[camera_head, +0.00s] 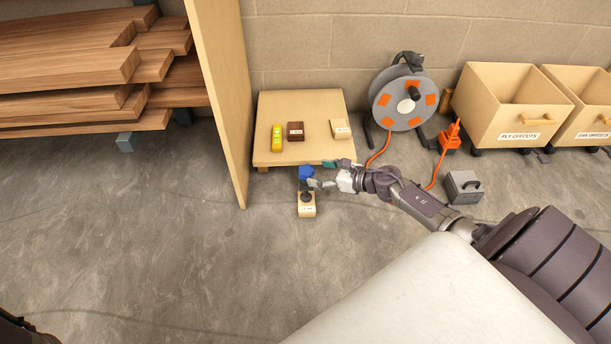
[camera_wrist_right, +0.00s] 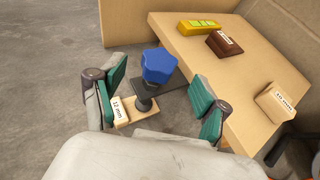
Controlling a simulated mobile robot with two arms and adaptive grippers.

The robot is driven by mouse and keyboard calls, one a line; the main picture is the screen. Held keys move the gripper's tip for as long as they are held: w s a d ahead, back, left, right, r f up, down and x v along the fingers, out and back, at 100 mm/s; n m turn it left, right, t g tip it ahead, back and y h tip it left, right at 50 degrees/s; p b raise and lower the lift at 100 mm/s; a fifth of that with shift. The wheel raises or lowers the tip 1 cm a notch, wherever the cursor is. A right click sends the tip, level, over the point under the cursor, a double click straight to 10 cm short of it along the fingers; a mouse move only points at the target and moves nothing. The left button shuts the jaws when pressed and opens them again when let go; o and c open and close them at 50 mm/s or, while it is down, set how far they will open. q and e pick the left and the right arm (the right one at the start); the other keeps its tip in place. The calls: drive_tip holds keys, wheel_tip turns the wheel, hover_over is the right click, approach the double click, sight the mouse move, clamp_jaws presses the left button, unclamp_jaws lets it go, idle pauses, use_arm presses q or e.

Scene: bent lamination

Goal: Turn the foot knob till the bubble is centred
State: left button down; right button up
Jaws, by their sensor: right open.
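The blue foot knob (camera_head: 306,172) stands at the front edge of a light wooden board (camera_head: 272,106), above a labelled wooden block (camera_head: 307,211). In the right wrist view the knob (camera_wrist_right: 159,66) is a faceted blue head over a dark stem, and the block (camera_wrist_right: 142,112) reads 12 mm. A yellow-green level (camera_head: 277,137) lies on the board; its bubble is too small to read. My right gripper (camera_head: 322,174) is open, its green-padded fingers (camera_wrist_right: 160,95) spread either side of the knob's near side, apart from it. My left gripper is out of view.
A dark brown block (camera_head: 296,131) and a pale labelled block (camera_head: 341,129) sit on the board. A tall wooden panel (camera_head: 222,95) stands left. A cable reel (camera_head: 408,98), a grey case (camera_head: 463,187) and offcut bins (camera_head: 510,108) are right. The front floor is clear.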

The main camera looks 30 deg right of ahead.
sight(307, 171)
drive_tip(key=b+x, duration=0.2)
drive_tip(key=x, duration=0.3)
drive_tip(key=shift+w+a+f, duration=0.1)
drive_tip(key=shift+w+f, duration=0.05)
drive_tip(key=shift+w, duration=0.1)
drive_tip(key=c, duration=1.2)
